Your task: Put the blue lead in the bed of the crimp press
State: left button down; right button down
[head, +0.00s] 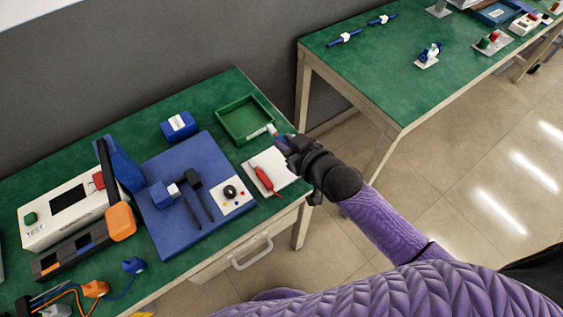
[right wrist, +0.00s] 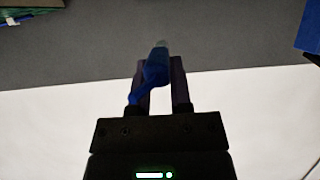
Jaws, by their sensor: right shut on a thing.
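My right gripper (head: 281,141) is shut on a blue piece with a pale tip, which I take to be the blue lead (right wrist: 156,70); it stands up between the fingers in the right wrist view. In the head view the gripper is above the near table's right end, beside the green tray and the white plate; the held piece is mostly hidden there. I cannot tell for certain which device is the crimp press. A dark unit with an orange block (head: 122,222) and a white TEST box (head: 65,212) stand at the left. My left gripper is not in view.
A green tray (head: 262,105) and a white plate with a red tool (head: 264,178) lie at the near table's right. A blue mat (head: 165,222) carries dark tools. Loose wired connectors (head: 95,288) lie lower left. A second table (head: 385,75) stands across a gap.

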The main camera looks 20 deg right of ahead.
aim_at(286, 170)
notch_tip(286, 170, down, 8)
jog(key=b, duration=0.3)
jog(key=shift+f+b, duration=0.3)
jog(key=shift+f, duration=0.1)
jog(key=shift+f, duration=0.1)
jog(key=c, duration=0.5)
grip_release()
jog(key=shift+c, duration=0.2)
